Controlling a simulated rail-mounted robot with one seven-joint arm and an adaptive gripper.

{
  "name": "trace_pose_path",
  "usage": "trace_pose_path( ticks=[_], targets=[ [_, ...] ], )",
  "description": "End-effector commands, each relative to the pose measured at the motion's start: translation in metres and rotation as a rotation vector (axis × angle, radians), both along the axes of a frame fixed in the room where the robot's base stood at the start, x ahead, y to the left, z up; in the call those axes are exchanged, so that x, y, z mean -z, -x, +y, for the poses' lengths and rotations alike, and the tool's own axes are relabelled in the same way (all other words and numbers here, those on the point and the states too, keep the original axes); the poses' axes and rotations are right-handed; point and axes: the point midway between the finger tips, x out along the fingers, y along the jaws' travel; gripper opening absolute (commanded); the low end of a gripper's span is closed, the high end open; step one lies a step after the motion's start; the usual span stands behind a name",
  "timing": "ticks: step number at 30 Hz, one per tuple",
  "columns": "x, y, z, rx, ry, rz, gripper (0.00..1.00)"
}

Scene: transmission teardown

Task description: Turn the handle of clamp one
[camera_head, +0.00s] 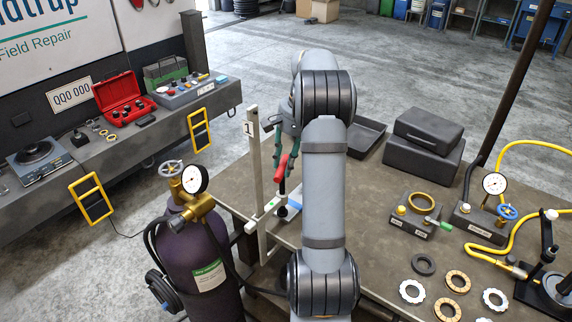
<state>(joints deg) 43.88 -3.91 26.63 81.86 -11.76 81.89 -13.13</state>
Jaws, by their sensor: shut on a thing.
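Clamp one (255,165) is a pale metal bar clamp with a "1" tag, standing upright at the left edge of the workbench. Its red handle (280,172) hangs tilted beside the bar. My gripper (284,157), with green fingers, points down at the handle's upper part and is shut on it. My arm hides part of the gripper and whatever lies just right of the clamp. A white and blue piece (291,205) lies near the clamp's foot.
A purple gas cylinder (195,265) with a gauge stands close left of the clamp. On the workbench (385,235) are black cases (420,155), a tray (367,136), gauge blocks (480,220), a yellow hose (508,160) and several rings (458,282). Open floor lies behind.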

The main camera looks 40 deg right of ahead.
Motion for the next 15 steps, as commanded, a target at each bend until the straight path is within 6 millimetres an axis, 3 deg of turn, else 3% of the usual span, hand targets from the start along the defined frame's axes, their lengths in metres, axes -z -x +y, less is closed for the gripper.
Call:
trace_pose_path(
  ticks=[8,9,15],
  targets=[
    [-0.0003,0.0,-0.0001,0.019,0.001,-0.001,0.01],
    [-0.0003,0.0,-0.0001,0.019,0.001,-0.001,0.28],
    [-0.0003,0.0,-0.0001,0.017,0.0,0.0,0.39]
  ],
)
